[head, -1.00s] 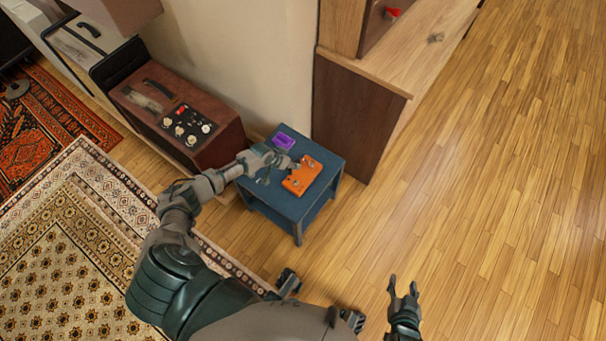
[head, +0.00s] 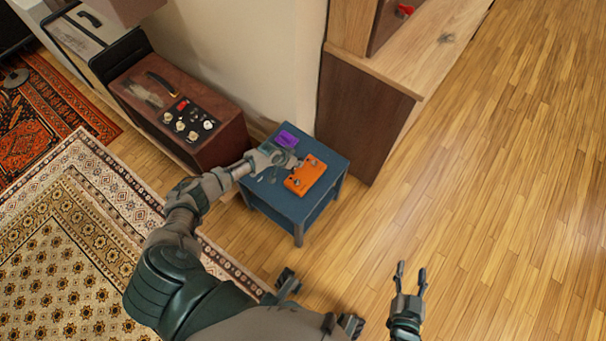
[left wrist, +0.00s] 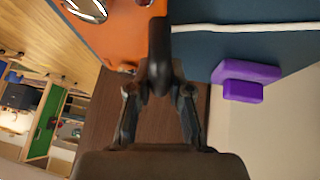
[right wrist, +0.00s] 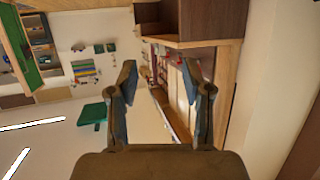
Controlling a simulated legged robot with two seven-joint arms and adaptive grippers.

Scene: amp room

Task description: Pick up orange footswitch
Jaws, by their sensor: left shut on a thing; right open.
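The orange footswitch (head: 309,173) lies on the small blue table (head: 324,211) in the head view, near the table's right side. Its orange body (left wrist: 112,32) fills the upper left of the left wrist view, with shiny round metal parts. My left gripper (head: 287,160) is at the footswitch's left edge. In the left wrist view my left gripper (left wrist: 160,82) is shut on a dark part at the footswitch's edge; the exact contact is partly hidden. My right gripper (head: 411,272) is open and empty above the floor, far from the table.
A purple box (head: 287,137) sits behind my left gripper on the table and shows in the left wrist view (left wrist: 244,82). A brown amp (head: 180,110) stands to the left, a wooden cabinet (head: 365,118) to the right. Open wood floor (head: 490,200) lies at the right.

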